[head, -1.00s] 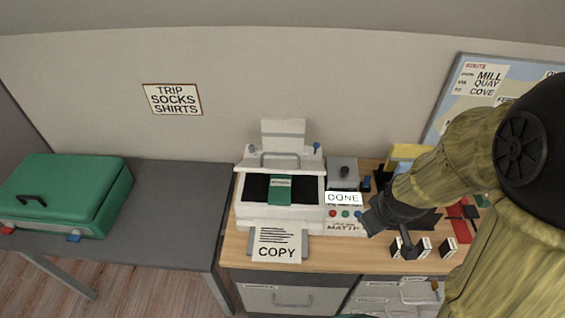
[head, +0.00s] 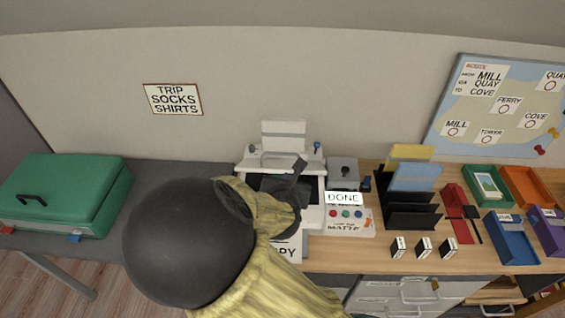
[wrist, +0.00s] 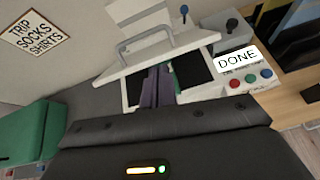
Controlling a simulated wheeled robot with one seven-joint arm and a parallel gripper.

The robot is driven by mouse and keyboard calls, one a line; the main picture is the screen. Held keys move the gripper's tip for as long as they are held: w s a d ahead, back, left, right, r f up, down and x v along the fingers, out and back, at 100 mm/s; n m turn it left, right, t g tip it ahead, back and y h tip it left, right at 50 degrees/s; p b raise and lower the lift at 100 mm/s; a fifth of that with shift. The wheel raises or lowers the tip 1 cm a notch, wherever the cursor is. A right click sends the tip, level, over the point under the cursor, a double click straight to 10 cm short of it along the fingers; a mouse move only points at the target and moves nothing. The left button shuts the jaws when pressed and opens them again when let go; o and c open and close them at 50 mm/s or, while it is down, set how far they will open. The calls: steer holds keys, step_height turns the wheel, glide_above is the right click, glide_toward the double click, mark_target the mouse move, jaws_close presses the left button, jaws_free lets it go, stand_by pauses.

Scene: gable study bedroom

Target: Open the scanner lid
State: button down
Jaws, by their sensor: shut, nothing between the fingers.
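The scanner (head: 312,215) is a white machine on the wooden desk. Its white lid (wrist: 125,62) has a grey handle (wrist: 148,40) and sits tilted up over the back of the bed, with the dark bed (wrist: 195,68) showing below its front edge. A green item (wrist: 170,82) on the bed is mostly hidden by my fingers. My gripper (wrist: 158,72) is shut and empty, its fingers over the bed by the lid's front edge; whether they touch the lid I cannot tell. In the head view my gripper (head: 298,168) and arm hide much of the scanner.
Right of the scanner are a panel of coloured buttons (head: 346,213), a DONE sign (head: 343,198), a black file rack (head: 408,215) and several trays (head: 510,240). A green suitcase (head: 70,190) lies on the grey table at left. The wall is close behind the scanner.

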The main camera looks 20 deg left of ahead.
mark_target(283, 169)
steer(key=shift+s+a+r+n+t+y, duration=0.15)
steer(key=shift+a+r+n, duration=0.1)
steer(key=shift+a+n, duration=0.2)
steer(key=shift+s+a+r+n+t+y, duration=0.15)
steer(key=shift+a+r+n, duration=0.1)
steer(key=shift+a+n, duration=0.2)
steer(key=shift+w, duration=0.1)
steer(key=p+x, duration=0.1)
steer(key=x, duration=0.9)
